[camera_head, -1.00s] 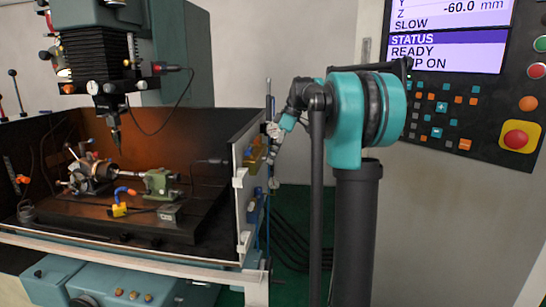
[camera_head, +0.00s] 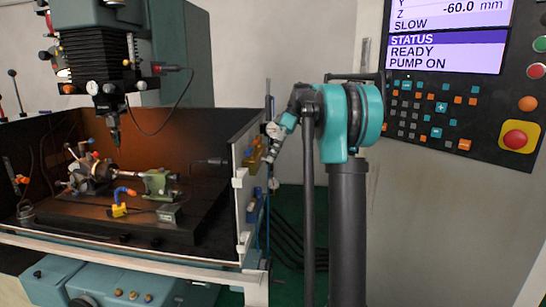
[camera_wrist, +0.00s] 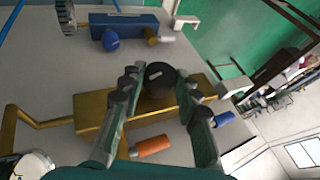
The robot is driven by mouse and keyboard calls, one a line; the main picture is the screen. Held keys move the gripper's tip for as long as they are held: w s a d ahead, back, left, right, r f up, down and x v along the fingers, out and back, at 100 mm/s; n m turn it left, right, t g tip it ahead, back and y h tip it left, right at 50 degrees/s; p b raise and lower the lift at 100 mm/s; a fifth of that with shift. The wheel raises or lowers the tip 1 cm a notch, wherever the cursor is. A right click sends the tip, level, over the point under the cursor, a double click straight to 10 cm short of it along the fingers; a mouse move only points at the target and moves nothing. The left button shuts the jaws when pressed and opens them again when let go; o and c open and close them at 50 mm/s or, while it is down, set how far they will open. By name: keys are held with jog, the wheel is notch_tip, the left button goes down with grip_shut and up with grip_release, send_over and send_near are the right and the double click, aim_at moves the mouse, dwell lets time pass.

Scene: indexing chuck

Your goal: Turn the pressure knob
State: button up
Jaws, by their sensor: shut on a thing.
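The pressure knob (camera_wrist: 160,74) is a round black cap with a pale mark, on a brass-coloured block (camera_wrist: 92,112) in the wrist view. My gripper (camera_wrist: 160,84) has one finger on each side of the knob and is shut on it. In the head view, the brass block (camera_head: 256,162) is on the outer side of the machine's enclosure. There my gripper (camera_head: 271,148) is small and partly blends with the fittings, and the knob cannot be made out.
A blue block (camera_wrist: 124,25) with a blue knob is beside the brass block. An orange handle (camera_wrist: 152,146) and a round gauge (camera_wrist: 30,166) are close to my fingers. The control panel (camera_head: 450,100) stands at the right.

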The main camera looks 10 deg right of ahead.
jog(key=o, duration=1.2)
jog(key=shift+c, duration=0.2)
jog(key=v, duration=1.2)
